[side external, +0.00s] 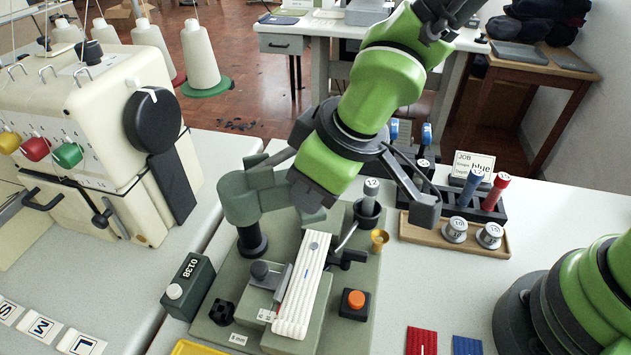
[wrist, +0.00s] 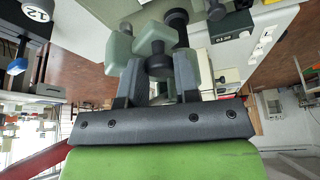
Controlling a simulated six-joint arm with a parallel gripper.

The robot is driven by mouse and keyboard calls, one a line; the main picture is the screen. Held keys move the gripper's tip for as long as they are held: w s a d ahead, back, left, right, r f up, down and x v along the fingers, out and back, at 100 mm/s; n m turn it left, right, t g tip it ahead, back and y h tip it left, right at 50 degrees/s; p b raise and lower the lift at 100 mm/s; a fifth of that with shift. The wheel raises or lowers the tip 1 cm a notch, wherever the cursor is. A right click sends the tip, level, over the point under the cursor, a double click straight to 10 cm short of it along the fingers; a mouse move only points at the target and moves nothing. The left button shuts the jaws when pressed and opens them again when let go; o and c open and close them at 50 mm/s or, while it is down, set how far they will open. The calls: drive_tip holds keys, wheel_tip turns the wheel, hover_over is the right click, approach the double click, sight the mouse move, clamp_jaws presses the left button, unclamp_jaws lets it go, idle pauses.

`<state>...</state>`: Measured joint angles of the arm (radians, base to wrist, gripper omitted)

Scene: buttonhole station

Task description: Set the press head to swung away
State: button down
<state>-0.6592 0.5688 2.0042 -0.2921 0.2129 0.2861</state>
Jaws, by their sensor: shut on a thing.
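The press head (side external: 245,196) is a grey-green arm on a dark round post (side external: 252,240) at the back left of the green base plate (side external: 218,290). In the side view it extends right from the post, its far part partly hidden by my wrist. My gripper (wrist: 158,72) is shut on the press head; its dark fingers stand on either side of a dark knob and grey-green part of the head (wrist: 152,38).
A box marked 0138 (side external: 188,287) stands left of the plate, and a cream sewing machine (side external: 95,130) stands farther left. An orange button (side external: 356,299) and small brass cup (side external: 379,240) are on the right.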

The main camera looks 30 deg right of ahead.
drive_tip(key=c, duration=0.9)
unclamp_jaws()
drive_tip(key=shift+o, duration=0.2)
drive_tip(key=v, duration=1)
